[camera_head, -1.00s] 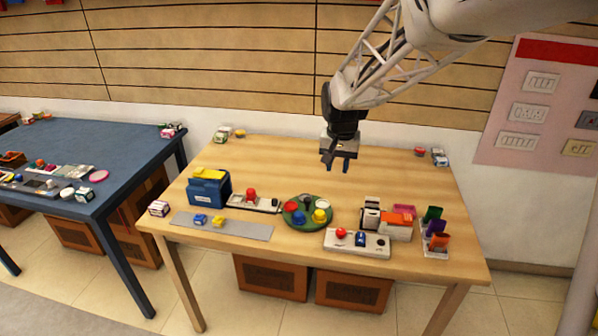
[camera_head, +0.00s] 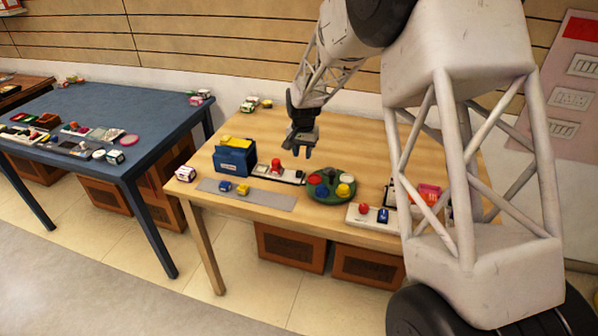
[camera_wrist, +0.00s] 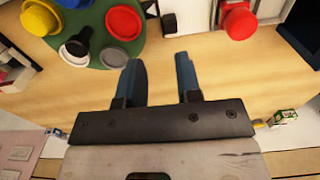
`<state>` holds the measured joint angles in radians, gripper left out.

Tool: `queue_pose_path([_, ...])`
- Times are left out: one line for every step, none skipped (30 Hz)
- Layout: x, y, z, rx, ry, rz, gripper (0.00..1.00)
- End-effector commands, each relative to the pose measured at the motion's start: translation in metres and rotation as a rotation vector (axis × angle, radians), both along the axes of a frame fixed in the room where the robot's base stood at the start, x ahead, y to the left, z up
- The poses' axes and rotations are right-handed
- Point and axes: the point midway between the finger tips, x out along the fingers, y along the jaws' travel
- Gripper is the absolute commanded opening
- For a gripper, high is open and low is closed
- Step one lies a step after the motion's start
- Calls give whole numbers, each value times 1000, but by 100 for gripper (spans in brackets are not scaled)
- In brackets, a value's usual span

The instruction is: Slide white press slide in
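A pale base with a red knob (camera_head: 275,164) lies on the wooden table beside the blue box; it also shows at the top right of the wrist view (camera_wrist: 238,20). A second white base (camera_head: 357,216) with a red button (camera_head: 363,209) and a blue piece (camera_head: 383,215) lies at the front right. I cannot tell which part is the white press slide. My gripper (camera_head: 302,152) points down above the table, behind the round green tray and right of the red knob. In the wrist view its blue fingers (camera_wrist: 161,80) are apart with nothing between them.
The green tray (camera_head: 331,199) holds several coloured discs. A blue box (camera_head: 235,160) stands at the left. A grey strip (camera_head: 270,202) lies along the front with small blue and yellow pieces. My arm hides much of the table's right side.

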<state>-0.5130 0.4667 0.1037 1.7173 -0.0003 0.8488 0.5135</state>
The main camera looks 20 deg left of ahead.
Motion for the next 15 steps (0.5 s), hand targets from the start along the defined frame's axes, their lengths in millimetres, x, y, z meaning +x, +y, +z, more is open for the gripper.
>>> queue_pose_path([1,6,-6,-1,2,1,32])
queue_pose_path([2,8,-7,-1,3,1,32])
queue_pose_path([3,10,-9,-1,3,1,32])
queue_pose_path([4,12,-10,-1,3,1,32])
queue_pose_path([4,13,-11,-2,3,1,32])
queue_pose_path([4,14,-12,-2,4,1,32])
queue_pose_path([4,14,-13,-2,4,1,32])
queue_pose_path([4,14,-13,-2,4,1,32])
queue_pose_path([4,14,-13,-2,4,0,32])
queue_pose_path([4,14,-13,-2,4,0,32])
queue_pose_path([4,14,-13,-2,4,0,32])
queue_pose_path([4,14,-13,-2,4,0,32])
queue_pose_path([4,14,-13,-2,4,0,32])
queue_pose_path([4,14,-13,-2,4,0,32])
queue_pose_path([4,14,-13,-2,4,0,32])
